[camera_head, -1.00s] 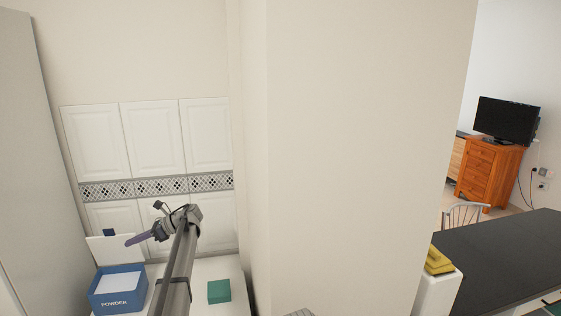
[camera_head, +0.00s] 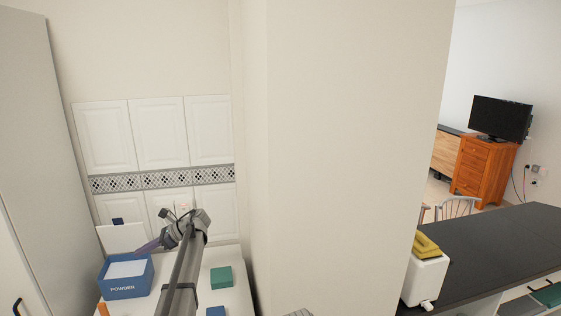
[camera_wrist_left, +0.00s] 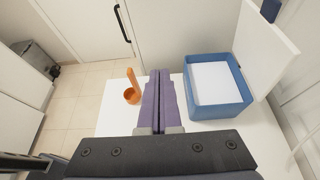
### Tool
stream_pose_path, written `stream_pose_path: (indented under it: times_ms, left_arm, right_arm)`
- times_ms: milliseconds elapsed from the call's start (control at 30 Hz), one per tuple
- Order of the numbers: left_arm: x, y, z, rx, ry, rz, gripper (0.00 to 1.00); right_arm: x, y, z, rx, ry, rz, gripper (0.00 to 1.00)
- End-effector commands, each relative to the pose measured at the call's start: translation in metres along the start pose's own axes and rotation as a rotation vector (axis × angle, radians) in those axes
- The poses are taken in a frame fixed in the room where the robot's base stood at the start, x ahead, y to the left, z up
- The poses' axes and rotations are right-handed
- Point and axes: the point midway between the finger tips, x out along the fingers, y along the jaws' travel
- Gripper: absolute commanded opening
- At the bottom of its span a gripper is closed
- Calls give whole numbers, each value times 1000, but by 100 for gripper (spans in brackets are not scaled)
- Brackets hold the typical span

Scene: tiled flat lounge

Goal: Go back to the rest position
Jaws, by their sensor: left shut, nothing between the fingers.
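My left gripper (camera_head: 148,246) shows in the head view with purple fingers, at the end of my arm above a white surface. In the left wrist view its two fingers (camera_wrist_left: 160,98) lie together with nothing between them. They sit between an orange scoop and a blue box in that picture. My right gripper is in neither view.
The open blue POWDER box (camera_head: 127,287), also in the left wrist view (camera_wrist_left: 220,111), stands on the white surface (camera_head: 232,301). The orange scoop (camera_wrist_left: 131,94) and a green block (camera_head: 221,276) are nearby. A wide pillar (camera_head: 345,150) stands to the right.

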Motion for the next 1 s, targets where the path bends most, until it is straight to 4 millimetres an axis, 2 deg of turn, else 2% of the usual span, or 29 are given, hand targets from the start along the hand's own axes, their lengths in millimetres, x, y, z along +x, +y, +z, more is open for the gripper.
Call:
stream_pose_path:
  times_ms: [267,367,433,567,700,900,1000]
  left_arm:
    - [-38,53,-48,-157,141,-43,0]
    - [-57,80,-71,-236,218,-52,0]
    - [-73,105,-91,-302,286,-53,0]
    - [-110,171,-136,-456,456,-24,0]
    - [-150,253,-183,-624,648,71,0]
    - [-194,361,-227,-802,846,282,0]
    - [-207,399,-238,-855,899,379,0]
  right_arm:
    - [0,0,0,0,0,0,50]
    - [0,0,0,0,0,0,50]
    - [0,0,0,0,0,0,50]
    - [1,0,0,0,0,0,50]
    - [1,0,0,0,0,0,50]
    - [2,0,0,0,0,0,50]
    - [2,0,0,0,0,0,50]
